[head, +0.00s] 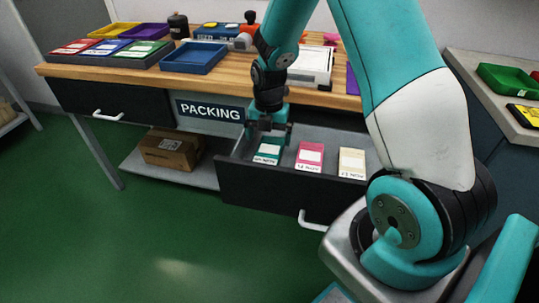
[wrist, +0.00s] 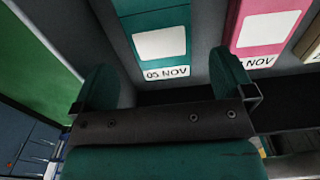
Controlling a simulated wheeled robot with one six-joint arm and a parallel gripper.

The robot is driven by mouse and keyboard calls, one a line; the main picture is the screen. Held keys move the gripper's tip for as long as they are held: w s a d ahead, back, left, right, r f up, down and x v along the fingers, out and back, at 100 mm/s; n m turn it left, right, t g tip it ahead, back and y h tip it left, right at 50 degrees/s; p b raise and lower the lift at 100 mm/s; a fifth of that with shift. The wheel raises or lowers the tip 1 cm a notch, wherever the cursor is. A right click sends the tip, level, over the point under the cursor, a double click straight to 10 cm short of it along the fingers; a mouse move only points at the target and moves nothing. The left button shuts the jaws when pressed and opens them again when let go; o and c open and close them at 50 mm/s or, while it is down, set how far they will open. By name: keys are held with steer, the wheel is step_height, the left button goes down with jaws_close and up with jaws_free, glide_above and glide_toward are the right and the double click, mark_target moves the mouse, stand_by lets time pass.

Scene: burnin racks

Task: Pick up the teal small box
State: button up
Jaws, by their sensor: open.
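The teal small box (head: 268,151) stands in the open drawer (head: 262,190) under the packing table, at the left of a row of boxes. It has a white label and dark lettering on its edge. In the wrist view the teal box (wrist: 155,40) is ahead of my gripper, reading "05 NOV". My gripper (head: 268,124) is above the drawer, just over the far end of the teal box. In the wrist view its two fingers (wrist: 165,85) are spread apart with nothing held between them. The box lies beyond the fingertips, roughly between them.
A pink box (head: 310,156) stands right of the teal one, then a cream box (head: 351,163). The drawer walls surround them closely. The wooden tabletop (head: 130,74) above holds trays, including a blue one (head: 193,57). A cardboard box (head: 170,150) sits on the lower shelf.

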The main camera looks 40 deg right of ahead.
mark_target(269, 149)
steer(key=shift+f+b, duration=0.45)
steer(key=shift+f, duration=2.35)
steer(key=shift+c, duration=0.5)
steer(key=c, duration=0.9)
steer(key=shift+r, duration=0.1)
